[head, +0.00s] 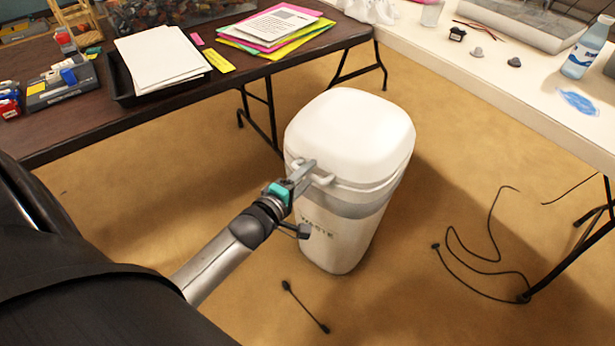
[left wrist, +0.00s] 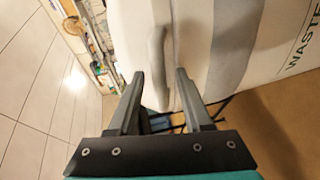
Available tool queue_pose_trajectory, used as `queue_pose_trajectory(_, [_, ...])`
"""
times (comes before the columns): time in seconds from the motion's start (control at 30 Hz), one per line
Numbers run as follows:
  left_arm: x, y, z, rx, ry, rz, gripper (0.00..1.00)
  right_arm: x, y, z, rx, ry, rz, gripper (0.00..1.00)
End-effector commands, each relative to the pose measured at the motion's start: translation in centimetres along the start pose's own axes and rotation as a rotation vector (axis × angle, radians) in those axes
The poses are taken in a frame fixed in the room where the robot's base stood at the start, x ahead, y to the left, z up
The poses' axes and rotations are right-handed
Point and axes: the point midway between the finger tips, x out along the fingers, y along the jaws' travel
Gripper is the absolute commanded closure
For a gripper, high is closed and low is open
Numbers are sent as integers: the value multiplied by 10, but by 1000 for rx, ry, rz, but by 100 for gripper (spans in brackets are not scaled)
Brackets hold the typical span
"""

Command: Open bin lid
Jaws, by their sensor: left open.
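A white waste bin (head: 340,235) with a grey band stands on the floor between the tables. Its rounded white lid (head: 352,125) is shut. A handle (head: 318,179) sticks out from the lid's front edge. My left gripper (head: 306,172) is at the front of the bin, by this handle. In the left wrist view my left gripper (left wrist: 160,90) is open, and the handle (left wrist: 157,62) lies just beyond and between its fingertips. I cannot tell whether a finger touches it. The bin (left wrist: 285,40) with the word WASTE also shows there. My right gripper is not in view.
A dark table (head: 80,125) with papers and a tray stands at the left and back. A white table (head: 500,75) with a bottle (head: 586,50) runs along the right. Cables (head: 480,262) lie on the floor right of the bin, and a short cable (head: 305,308) lies in front.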

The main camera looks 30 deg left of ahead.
Motion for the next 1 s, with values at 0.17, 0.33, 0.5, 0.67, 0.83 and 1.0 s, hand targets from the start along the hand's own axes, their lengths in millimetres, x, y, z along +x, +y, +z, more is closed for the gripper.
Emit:
queue_pose_trajectory(0.17, [6, 0, 0, 1, 0, 0, 50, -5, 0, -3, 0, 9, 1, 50])
queue_pose_trajectory(0.33, [6, 0, 0, 0, 1, 0, 50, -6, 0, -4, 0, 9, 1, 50])
queue_pose_trajectory(0.5, [6, 0, 0, 0, 1, 0, 58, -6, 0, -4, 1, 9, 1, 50])
queue_pose_trajectory(0.67, [6, 0, 0, 0, 1, 0, 76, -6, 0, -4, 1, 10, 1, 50])
queue_pose_trajectory(0.83, [6, 0, 0, 0, 0, 0, 95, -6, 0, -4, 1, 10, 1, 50])
queue_pose_trajectory(1.0, [6, 0, 0, 0, 0, 0, 100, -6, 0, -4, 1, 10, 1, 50])
